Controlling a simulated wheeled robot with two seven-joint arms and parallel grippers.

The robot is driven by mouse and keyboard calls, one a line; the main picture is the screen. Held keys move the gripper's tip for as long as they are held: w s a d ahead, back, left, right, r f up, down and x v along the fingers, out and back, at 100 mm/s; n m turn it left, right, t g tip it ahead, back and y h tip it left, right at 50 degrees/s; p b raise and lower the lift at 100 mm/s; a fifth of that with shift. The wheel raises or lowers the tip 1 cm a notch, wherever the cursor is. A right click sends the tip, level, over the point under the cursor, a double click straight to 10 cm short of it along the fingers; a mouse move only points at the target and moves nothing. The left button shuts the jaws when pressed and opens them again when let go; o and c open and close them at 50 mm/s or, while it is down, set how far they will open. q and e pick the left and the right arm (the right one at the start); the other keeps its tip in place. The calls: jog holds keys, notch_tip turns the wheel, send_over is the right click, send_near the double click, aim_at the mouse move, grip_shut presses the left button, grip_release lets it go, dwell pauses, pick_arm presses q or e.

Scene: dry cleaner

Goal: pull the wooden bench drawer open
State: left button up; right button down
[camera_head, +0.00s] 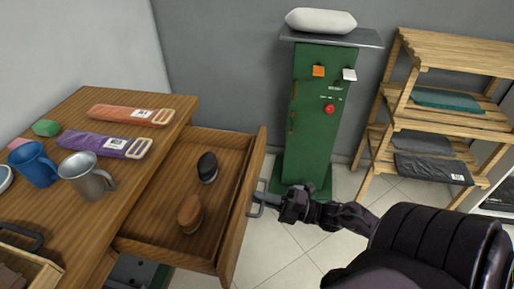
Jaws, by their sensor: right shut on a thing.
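The wooden bench drawer (213,231) stands pulled out from the right side of the wooden bench (137,174). Its front panel faces right, with a grey metal handle (255,209) on it. Inside lie a dark brush-like object (207,167) and a brown one (190,213). My right gripper (275,200) reaches in from the right and is shut on the handle. The fingertips are small and partly merge with the handle. My left gripper is not in view.
On the bench are a blue mug (34,164), a metal mug (87,178) and two packets, orange (130,114) and purple (104,144). A green cabinet (315,120) stands behind the drawer. A wooden shelf (455,58) is at right. Tiled floor (290,255) is clear beside the drawer.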

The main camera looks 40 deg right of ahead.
jog(key=c, duration=1.9)
grip_release()
